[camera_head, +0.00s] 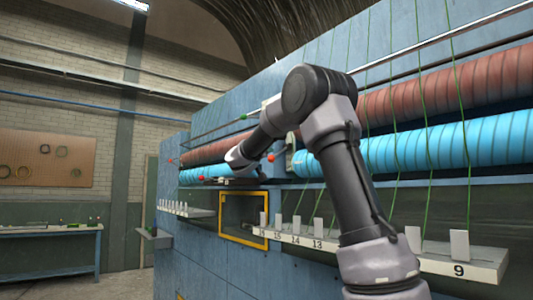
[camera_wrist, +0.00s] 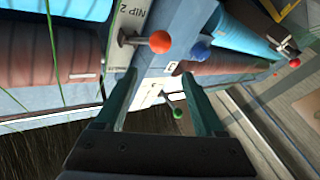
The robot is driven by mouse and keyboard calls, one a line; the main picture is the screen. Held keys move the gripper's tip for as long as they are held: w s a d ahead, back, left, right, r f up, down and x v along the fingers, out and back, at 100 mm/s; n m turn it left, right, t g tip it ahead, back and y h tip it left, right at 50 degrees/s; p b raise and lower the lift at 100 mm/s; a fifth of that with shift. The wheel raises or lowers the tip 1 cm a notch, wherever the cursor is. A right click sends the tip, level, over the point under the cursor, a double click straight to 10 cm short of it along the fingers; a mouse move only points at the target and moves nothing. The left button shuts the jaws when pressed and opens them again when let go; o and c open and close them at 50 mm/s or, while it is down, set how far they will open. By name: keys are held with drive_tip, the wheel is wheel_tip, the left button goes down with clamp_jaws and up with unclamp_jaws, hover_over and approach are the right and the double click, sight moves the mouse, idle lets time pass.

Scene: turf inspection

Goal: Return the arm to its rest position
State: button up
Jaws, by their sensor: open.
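My arm (camera_head: 350,180) rises from the lower right in the head view, bends at a high elbow and reaches left toward the blue machine's rollers. Its wrist end (camera_head: 240,157) is near the rollers; the fingers cannot be made out clearly there. In the wrist view my gripper (camera_wrist: 159,76) is open, with two dark green fingers apart. A lever with a green ball (camera_wrist: 178,114) shows between the fingers. A lever with an orange-red ball (camera_wrist: 160,42) and a blue ball (camera_wrist: 200,52) lie just beyond the fingertips. I see no contact.
The blue machine (camera_head: 205,255) carries red-brown (camera_head: 440,90) and light-blue (camera_head: 440,142) rollers with green strands. A numbered shelf (camera_head: 460,262) with white tabs juts out beside my arm. A yellow-framed opening (camera_head: 244,240) is below the wrist. A workbench (camera_head: 50,232) stands far left.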

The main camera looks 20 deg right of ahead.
drive_tip(key=shift+s+a+f, duration=0.15)
drive_tip(key=shift+s+a, duration=0.25)
drive_tip(key=shift+s, duration=0.15)
drive_tip(key=s+d+f+m+g, duration=0.2)
drive_tip(key=s+d+f+g, duration=0.3)
drive_tip(key=s+d, duration=0.4)
drive_tip(key=s+f+g+y, duration=0.4)
drive_tip(key=s+f, duration=0.6)
drive_tip(key=s, duration=0.4)
drive_tip(key=s+a+f+y, duration=0.5)
drive_tip(key=s+a, duration=0.2)
drive_tip(key=s, duration=0.2)
drive_tip(key=s+a+f+n+y, duration=0.1)
drive_tip(key=s+a+f+y, duration=0.4)
drive_tip(key=s+a, duration=0.3)
drive_tip(key=s+f, duration=0.1)
drive_tip(key=s, duration=0.1)
drive_tip(key=shift+s+a+g, duration=0.15)
drive_tip(key=shift+s+g, duration=0.15)
drive_tip(key=shift+g, duration=0.1)
